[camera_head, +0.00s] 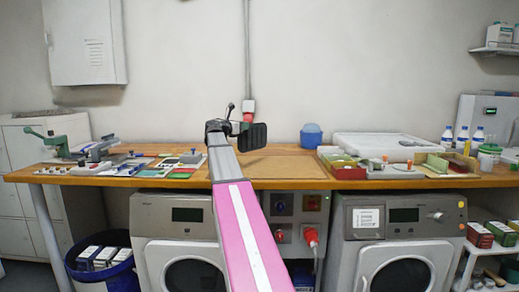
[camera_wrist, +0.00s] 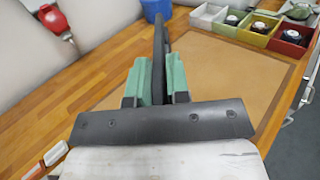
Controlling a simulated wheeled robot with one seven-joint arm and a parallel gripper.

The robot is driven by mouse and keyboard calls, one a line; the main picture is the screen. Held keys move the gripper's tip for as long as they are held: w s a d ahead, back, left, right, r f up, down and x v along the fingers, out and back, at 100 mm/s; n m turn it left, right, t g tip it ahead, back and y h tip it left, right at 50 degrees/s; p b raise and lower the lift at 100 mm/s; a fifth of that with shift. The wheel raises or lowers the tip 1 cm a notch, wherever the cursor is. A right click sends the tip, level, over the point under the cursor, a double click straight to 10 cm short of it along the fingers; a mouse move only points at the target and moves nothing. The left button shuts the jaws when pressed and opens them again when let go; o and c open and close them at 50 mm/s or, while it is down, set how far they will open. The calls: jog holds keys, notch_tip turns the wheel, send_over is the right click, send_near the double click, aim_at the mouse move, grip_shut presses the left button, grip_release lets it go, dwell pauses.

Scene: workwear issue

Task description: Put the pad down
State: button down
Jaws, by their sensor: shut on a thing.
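The black pad (camera_head: 253,138) is held upright above the wooden worktop in the head view. In the wrist view the pad (camera_wrist: 160,42) shows edge-on as a thin dark strip between the green finger pads. My gripper (camera_head: 238,129) is shut on it; the fingers also show in the wrist view (camera_wrist: 159,82). Below and around it in the picture lies a flat brown mat (camera_head: 290,168), bare in the part I see; it also shows in the wrist view (camera_wrist: 228,82). The pad's lower part is partly hidden by my gripper in the wrist view.
A blue container (camera_head: 311,137) stands behind the mat. Small coloured bins (camera_head: 345,166) and a white case (camera_head: 375,142) stand right of it. Tools and cards (camera_head: 180,163) lie left. A red plug (camera_head: 248,116) on a conduit is on the wall behind.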

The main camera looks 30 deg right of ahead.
aim_at(253, 137)
jog(key=s+d+f, duration=0.4)
jog(key=d+f, duration=0.2)
jog(key=f, duration=0.2)
jog(key=shift+d+f, duration=0.15)
jog(key=shift+f, duration=0.25)
jog(key=c, duration=1.1)
grip_release()
